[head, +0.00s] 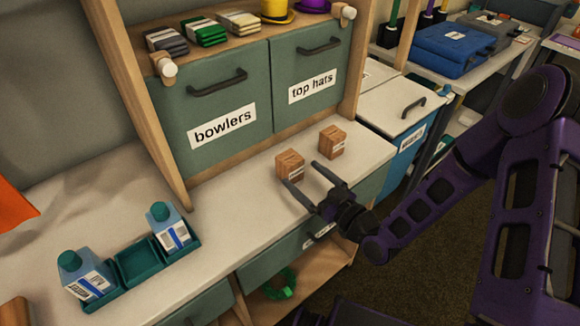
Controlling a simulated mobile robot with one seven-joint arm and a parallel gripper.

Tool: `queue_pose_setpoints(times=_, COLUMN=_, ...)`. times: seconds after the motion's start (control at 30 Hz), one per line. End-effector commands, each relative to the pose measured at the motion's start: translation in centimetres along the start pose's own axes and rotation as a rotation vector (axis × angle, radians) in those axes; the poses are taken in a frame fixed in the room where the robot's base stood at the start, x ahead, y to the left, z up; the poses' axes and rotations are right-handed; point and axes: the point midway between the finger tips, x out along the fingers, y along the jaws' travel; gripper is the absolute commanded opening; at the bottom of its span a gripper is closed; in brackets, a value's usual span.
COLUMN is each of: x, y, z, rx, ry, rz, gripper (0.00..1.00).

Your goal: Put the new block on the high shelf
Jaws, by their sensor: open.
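Two small brown wooden blocks stand on the pale counter (232,220): a left block (289,163) and a right block (332,141). Each has a small pale label, too small to read, so I cannot tell which is the new one. My gripper (299,172) is open, its fingers pointing at the left block, one tip near its lower left and the other near its right side. I cannot tell whether they touch it. A wooden shelf (236,42) above the cupboard doors bears folded cloths, a yellow hat and a purple hat.
Doors marked "bowlers" (222,107) and "top hats" (312,80) are shut behind the counter. A green tray (190,246) with two blue-and-white bottles stands at the left. A wooden upright (150,110) rises left of the doors. A white-lidded bin (392,105) stands at right.

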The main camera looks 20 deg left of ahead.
Motion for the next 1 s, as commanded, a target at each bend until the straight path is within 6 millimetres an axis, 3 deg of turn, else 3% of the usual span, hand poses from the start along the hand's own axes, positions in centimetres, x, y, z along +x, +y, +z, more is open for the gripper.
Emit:
queue_pose_setpoints(times=0.23, x=1.9, y=-0.1, z=-0.1, rx=-0.001, ry=0.002, rz=-0.001, gripper=1.0)
queue_pose_setpoints(times=0.5, x=5.7, y=-0.1, z=-0.3, rx=0.0, ry=0.002, rz=-0.001, gripper=1.0)
queue_pose_setpoints(times=0.8, x=6.2, y=0.0, z=-0.2, rx=0.001, ry=0.0, rz=0.001, gripper=1.0)
queue_pose_setpoints(times=1.0, x=6.2, y=0.0, z=-0.2, rx=0.0, ry=0.0, rz=0.001, gripper=0.66)
